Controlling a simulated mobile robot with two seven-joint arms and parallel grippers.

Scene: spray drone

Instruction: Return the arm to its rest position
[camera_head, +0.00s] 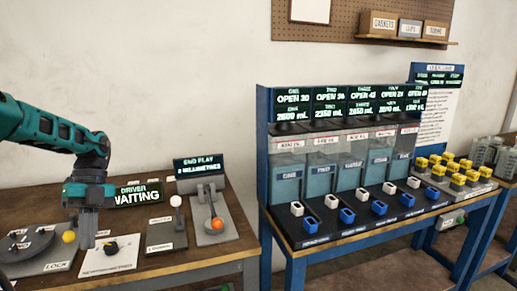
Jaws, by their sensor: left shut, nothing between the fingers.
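My left arm comes in from the left edge, teal and dark grey, and bends down at the wrist. Its gripper (87,240) points down, shut and empty, over the left part of the wooden bench (190,262). It hangs in front of the back of the bench, between the fixture with the yellow ball (68,236) and the white plate with a black knob (112,250). I cannot tell whether the fingertips touch anything. My right gripper is not in view.
A "DRIVER WAITING" display (138,196) stands close behind the gripper. A white-ball lever (176,202) and an orange-ball lever (217,224) stand to its right. A blue dispenser rack (264,150) with several bins is further right.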

